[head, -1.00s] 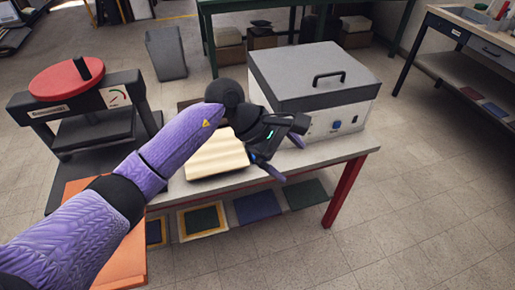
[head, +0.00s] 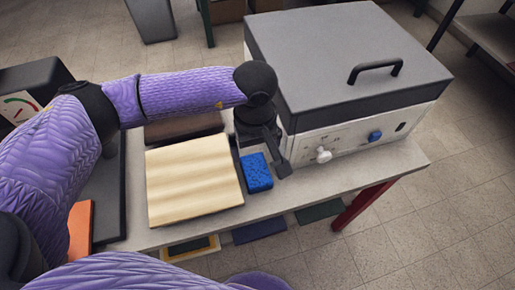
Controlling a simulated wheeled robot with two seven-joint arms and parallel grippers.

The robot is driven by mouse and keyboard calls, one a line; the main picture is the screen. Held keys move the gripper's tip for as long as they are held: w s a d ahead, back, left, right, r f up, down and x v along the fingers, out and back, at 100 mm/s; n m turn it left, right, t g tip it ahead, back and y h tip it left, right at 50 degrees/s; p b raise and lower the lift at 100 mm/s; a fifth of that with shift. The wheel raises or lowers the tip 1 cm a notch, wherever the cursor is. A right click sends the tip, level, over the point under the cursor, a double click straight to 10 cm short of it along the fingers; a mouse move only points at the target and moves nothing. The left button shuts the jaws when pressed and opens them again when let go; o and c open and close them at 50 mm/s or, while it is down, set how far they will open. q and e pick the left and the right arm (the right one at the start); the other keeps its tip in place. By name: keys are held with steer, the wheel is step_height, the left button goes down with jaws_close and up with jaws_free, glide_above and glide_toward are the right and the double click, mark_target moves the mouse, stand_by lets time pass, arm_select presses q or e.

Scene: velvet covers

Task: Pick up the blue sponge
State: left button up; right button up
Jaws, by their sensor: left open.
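The blue sponge (head: 257,173) lies on the pale worktable (head: 340,166), between a stack of cream sheets and a white machine. My left arm, in a purple sleeve, reaches in from the left. My left gripper (head: 276,158) points down just behind and beside the sponge; one dark finger shows at the sponge's right side. The gripper is open, and the wrist hides the rest of it. I cannot tell whether it touches the sponge. My right gripper is not in view.
The white machine with a grey handled lid (head: 345,55) stands close to the right of the gripper. The cream stack (head: 192,178) lies to the left of the sponge. A narrow strip of bare table runs along the front edge. A grey bin (head: 152,18) stands behind.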

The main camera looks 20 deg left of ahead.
arm_select(q)
steer(key=shift+w+f, duration=0.1)
steer(key=shift+f, duration=0.25)
step_height(320, 180, down, 9)
steer(key=b, duration=0.3)
steer(key=shift+b, duration=0.4)
steer(key=shift+f, duration=0.25)
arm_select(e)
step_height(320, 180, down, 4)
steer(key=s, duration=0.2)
arm_select(q)
steer(key=shift+w+r, duration=0.1)
steer(key=shift+c, duration=0.7)
steer(key=shift+a, duration=0.1)
steer(key=c, duration=0.7)
steer(key=shift+c, duration=0.5)
steer(key=shift+r, duration=0.35)
step_height(320, 180, up, 18)
steer(key=p, duration=0.6)
step_height(320, 180, up, 10)
steer(key=f+p, duration=0.1)
steer(key=p, duration=0.1)
glide_above(256, 169)
steer(key=shift+r, duration=0.25)
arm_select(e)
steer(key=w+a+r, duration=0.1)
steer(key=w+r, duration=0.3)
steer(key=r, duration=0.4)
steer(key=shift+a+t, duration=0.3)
